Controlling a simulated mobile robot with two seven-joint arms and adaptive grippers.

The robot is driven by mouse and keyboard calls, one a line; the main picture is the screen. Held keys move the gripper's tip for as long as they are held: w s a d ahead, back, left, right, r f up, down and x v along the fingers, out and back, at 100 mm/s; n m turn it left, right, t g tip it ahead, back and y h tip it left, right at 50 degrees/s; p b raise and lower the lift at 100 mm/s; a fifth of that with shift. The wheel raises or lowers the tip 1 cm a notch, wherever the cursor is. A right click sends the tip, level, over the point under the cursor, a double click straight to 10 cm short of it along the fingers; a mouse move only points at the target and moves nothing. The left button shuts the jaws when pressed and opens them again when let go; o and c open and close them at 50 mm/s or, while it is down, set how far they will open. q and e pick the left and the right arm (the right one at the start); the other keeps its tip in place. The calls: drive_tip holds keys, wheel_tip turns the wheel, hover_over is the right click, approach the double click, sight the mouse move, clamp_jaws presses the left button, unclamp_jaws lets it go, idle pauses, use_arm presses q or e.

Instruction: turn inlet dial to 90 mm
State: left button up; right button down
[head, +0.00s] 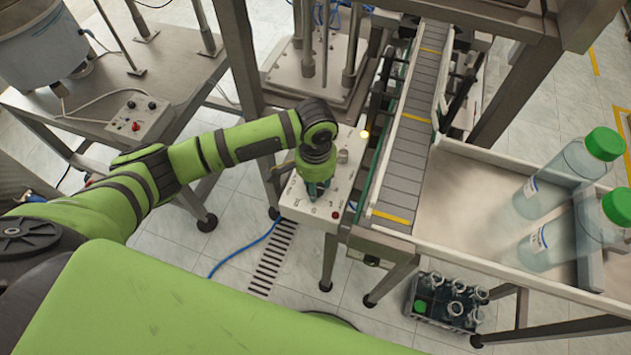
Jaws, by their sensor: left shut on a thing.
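My left gripper (317,188) points down onto the pale control panel (299,208) beside the conveyor. It is shut on a dial there, taken to be the inlet dial; the fingers hide it, so its pointer and setting cannot be read. A small grey knob (343,156) stands on the panel behind the gripper. A red button (335,215) is near the panel's front right corner. My right gripper is not in view.
The conveyor (408,150) runs close along the panel's right side. A lit yellow lamp (365,134) stands by it. A tray (455,200) with large green-capped bottles (545,240) is at right. A bottle crate (445,302) sits on the floor.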

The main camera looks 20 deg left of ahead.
use_arm(q)
drive_tip(key=m, duration=0.3)
drive_tip(key=shift+m, duration=2.1)
drive_tip(key=o, duration=1.2)
drive_tip(key=shift+c, duration=0.2)
wheel_tip(320, 180, up, 12)
